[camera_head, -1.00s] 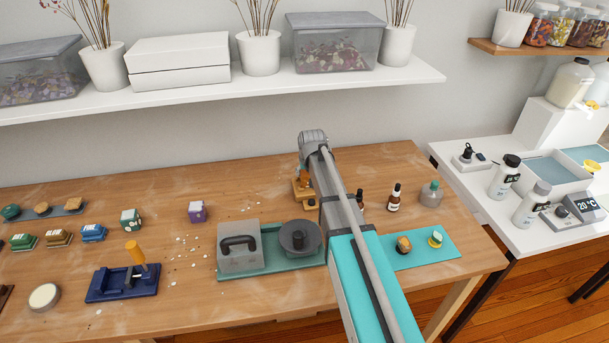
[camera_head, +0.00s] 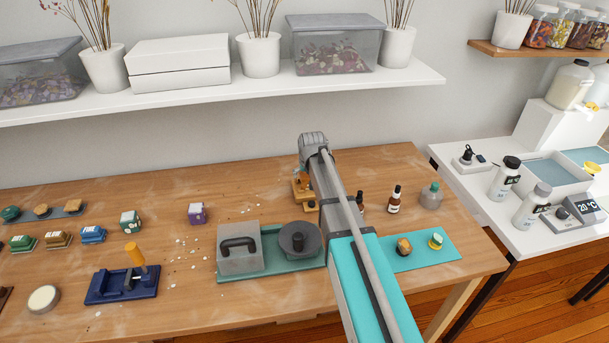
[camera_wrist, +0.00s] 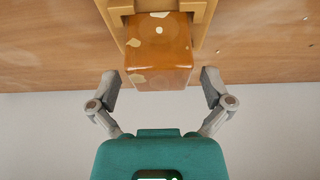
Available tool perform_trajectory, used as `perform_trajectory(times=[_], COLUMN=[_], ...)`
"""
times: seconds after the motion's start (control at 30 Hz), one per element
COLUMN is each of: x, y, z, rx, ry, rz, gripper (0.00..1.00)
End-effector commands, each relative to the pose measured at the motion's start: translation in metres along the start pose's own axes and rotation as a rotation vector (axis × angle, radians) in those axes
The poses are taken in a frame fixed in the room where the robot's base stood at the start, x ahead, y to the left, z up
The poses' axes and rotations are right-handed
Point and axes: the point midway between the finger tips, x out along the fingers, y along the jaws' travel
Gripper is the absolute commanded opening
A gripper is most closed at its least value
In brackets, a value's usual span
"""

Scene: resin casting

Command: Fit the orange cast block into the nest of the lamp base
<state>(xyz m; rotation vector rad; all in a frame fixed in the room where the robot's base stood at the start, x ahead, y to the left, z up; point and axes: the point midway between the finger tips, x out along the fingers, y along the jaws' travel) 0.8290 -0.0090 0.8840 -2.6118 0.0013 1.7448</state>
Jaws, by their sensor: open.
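The orange cast block (camera_wrist: 158,52), glossy with pale flecks, is at the light-brown lamp base (camera_wrist: 203,12) in the wrist view. The base's two raised sides flank its far part. Whether it is fully seated I cannot tell. My gripper (camera_wrist: 158,78) is open, with one finger to each side of the block's near end and a gap on both sides; it holds nothing. In the head view the block (camera_head: 303,180) shows small beside my arm's end, and the lamp base (camera_head: 298,196) is partly hidden by my arm.
A grey handled block (camera_head: 240,256) and a dark round lidded pot (camera_head: 300,240) stand on a green tray (camera_head: 285,265) in front. Dropper bottles (camera_head: 394,200) stand to the right. A purple block (camera_head: 197,213) is to the left. A white shelf (camera_head: 220,90) spans the wall above.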

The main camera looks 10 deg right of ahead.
Motion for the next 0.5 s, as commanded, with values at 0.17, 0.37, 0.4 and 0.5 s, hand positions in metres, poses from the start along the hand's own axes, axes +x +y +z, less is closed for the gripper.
perform_trajectory(times=[0.17,0.37,0.4,0.5], x=[-0.004,-0.017,-0.020,-0.029], y=[0.000,0.000,0.000,0.000], z=[-0.002,-0.002,-0.002,-0.002], rx=[0.000,0.000,0.000,0.000], ry=[0.000,0.000,0.000,0.000], rz=[0.000,0.000,0.000,0.000], gripper=[1.00,1.00,1.00,1.00])
